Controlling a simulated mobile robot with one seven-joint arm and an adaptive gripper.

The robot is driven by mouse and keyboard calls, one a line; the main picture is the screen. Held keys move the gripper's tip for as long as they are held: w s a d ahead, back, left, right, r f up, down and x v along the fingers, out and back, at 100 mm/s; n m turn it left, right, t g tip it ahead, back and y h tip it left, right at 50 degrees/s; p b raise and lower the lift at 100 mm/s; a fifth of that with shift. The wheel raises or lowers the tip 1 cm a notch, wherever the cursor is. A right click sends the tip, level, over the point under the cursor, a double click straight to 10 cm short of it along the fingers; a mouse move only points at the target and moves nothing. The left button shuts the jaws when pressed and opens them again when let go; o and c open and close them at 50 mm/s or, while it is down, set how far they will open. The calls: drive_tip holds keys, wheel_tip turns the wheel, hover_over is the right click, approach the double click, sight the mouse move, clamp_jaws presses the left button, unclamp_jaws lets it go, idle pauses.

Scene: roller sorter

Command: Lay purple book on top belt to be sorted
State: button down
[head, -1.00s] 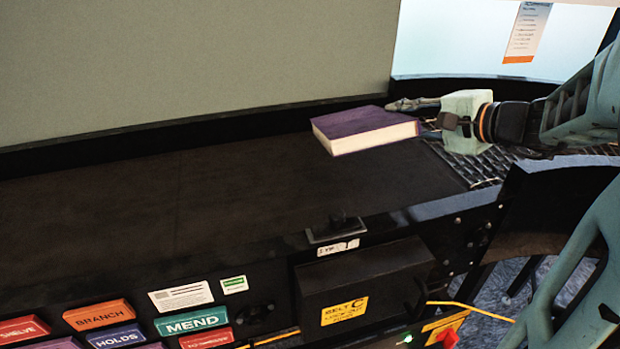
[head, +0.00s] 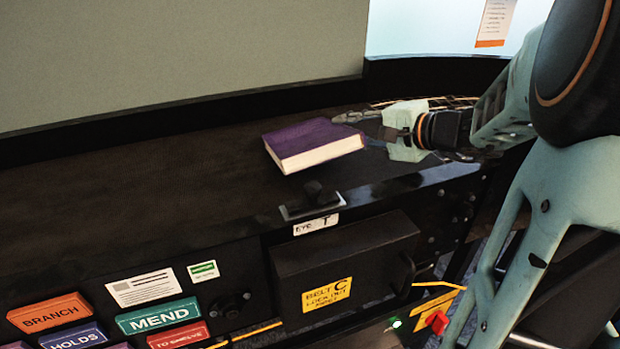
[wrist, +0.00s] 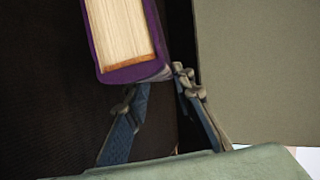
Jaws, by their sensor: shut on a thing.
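The purple book (head: 308,142) has cream page edges and is over the right part of the black top belt (head: 130,200) in the head view. My gripper (head: 355,128) reaches in from the right and is shut on the book's right end. In the wrist view the book (wrist: 125,45) extends from between the fingers (wrist: 155,88), with its page block facing the camera. The book looks slightly tilted. I cannot tell whether its lower edge touches the belt.
A small black fixture (head: 314,198) stands on the belt's front edge, near the book. Below are a black box with a yellow label (head: 327,293) and coloured signs such as MEND (head: 158,316). A grey panel (head: 180,60) stands behind. The belt's left side is clear.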

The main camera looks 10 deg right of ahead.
drive_tip(key=shift+f+b, duration=0.3)
drive_tip(key=shift+f, duration=0.05)
drive_tip(key=c, duration=1.8)
unclamp_jaws()
drive_tip(key=shift+p+v, duration=0.35)
drive_tip(key=shift+v, duration=3.7)
